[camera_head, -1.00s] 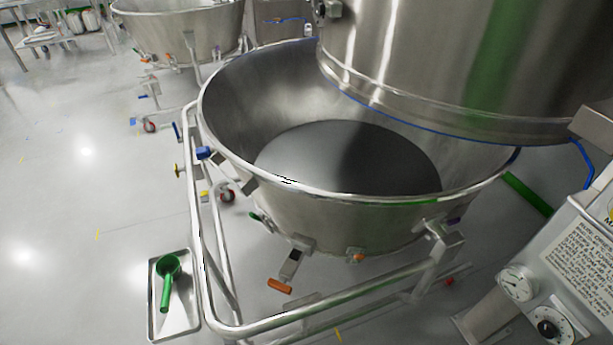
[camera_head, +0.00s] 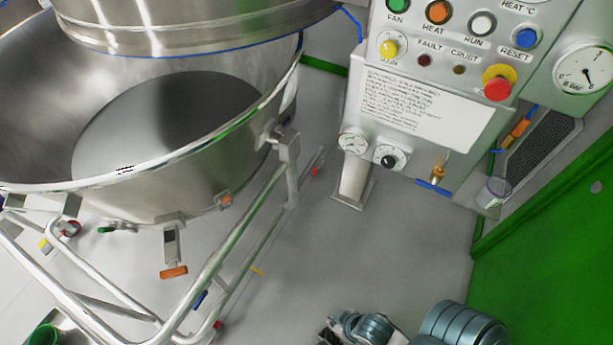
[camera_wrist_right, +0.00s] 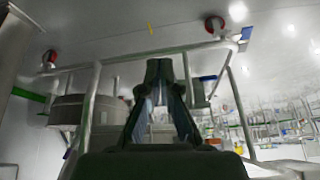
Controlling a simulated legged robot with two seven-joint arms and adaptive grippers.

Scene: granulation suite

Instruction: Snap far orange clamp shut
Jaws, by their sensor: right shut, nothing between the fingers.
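An orange-handled clamp (camera_head: 174,271) hangs from the front underside of the steel bowl (camera_head: 205,170), its handle sticking down and out. A smaller orange clamp part (camera_head: 224,200) sits on the bowl's lower side, further right. Which of these is the far clamp, I cannot tell. My right gripper (camera_wrist_right: 158,68) shows in the wrist view with its dark fingers together and nothing between them. In the head view part of my right arm shows at the bottom edge, apart from the bowl and clamps. My left gripper is not in view.
A tubular steel frame (camera_head: 232,232) surrounds the bowl's front. A steel vessel (camera_head: 200,20) hangs above it. A control panel (camera_head: 430,110) with buttons and gauges stands right, beside a green panel (camera_head: 555,265). Grey floor (camera_head: 390,235) is clear between frame and panel.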

